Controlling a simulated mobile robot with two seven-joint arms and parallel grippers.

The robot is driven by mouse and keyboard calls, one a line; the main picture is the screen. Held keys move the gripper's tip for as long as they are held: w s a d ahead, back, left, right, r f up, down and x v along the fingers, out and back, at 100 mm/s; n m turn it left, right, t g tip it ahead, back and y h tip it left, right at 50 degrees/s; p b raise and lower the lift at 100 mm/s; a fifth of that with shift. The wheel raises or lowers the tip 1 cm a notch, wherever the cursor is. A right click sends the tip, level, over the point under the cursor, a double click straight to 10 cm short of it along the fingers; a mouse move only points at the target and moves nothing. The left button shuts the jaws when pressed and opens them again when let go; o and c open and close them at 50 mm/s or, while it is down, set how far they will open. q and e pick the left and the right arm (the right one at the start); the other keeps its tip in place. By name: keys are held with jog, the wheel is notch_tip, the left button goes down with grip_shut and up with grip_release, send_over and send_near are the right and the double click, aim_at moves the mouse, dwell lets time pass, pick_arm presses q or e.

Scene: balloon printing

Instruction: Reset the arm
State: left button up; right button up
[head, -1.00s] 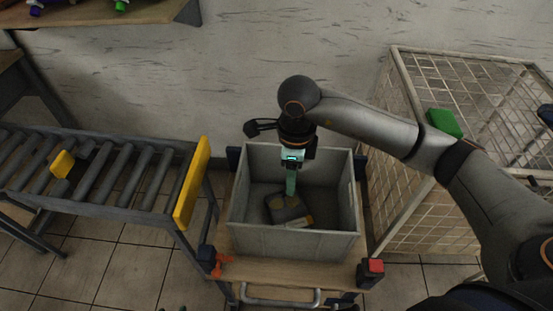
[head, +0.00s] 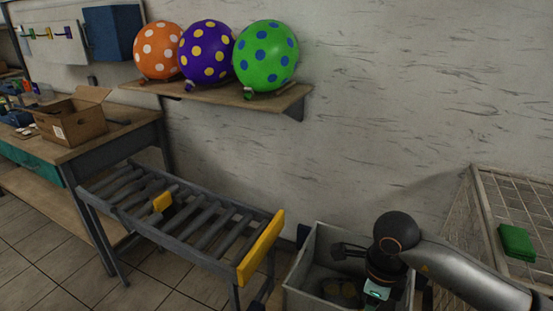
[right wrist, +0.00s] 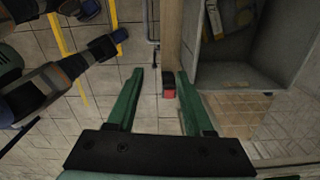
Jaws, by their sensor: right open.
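My right arm comes in from the right in the head view, its dark wrist (head: 388,262) in front of the grey crate (head: 301,296). The crate (right wrist: 235,76) is at the upper right, with some flat items inside (right wrist: 216,20). My left gripper is not seen.
Orange (head: 158,51), purple (head: 206,54) and green (head: 265,55) dotted balloons stand on a wall shelf (head: 222,93). A roller conveyor (head: 180,220) with a yellow end plate (head: 261,248) lies left of the crate. A wire cage (head: 490,210) is at the right; a cardboard box (head: 72,122) sits on the workbench.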

jog(key=s+a+g+y, duration=0.2)
jog(key=s+a+y, duration=0.2)
jog(key=a, duration=0.4)
jog(key=s+a+g+y, duration=0.1)
jog(key=s+a+y, duration=0.35)
jog(key=a, duration=0.25)
jog(key=s+a+r+m+y, duration=0.2)
jog(key=a+r+m+y, duration=0.3)
jog(key=a+r+y, duration=0.15)
jog(key=w+r+m+t+y, duration=0.3)
jog(key=w+m+t+y, duration=0.15)
jog(key=m+t, duration=0.35)
jog(key=w+d+f+m+t+h, duration=0.35)
jog(key=w+d+m+t, duration=0.2)
jog(key=m+t, duration=0.6)
jog(key=d+f+m+h+p, duration=0.1)
jog(key=d+f+m+h, duration=0.8)
jog(key=m, duration=0.4)
jog(key=s+d+f+m+g+h, duration=0.2)
jog(key=s+d+f+m+g, duration=0.1)
jog(key=s+f, duration=0.3)
jog(key=s+d+f+m+g+h, duration=0.2)
jog(key=s+f+m+g, duration=0.2)
jog(key=s+f, duration=0.3)
notch_tip(320, 180, down, 4)
jog(key=shift+s+d+m+h, duration=0.3)
jog(key=shift+d+m, duration=0.1)
jog(key=shift+m, duration=0.25)
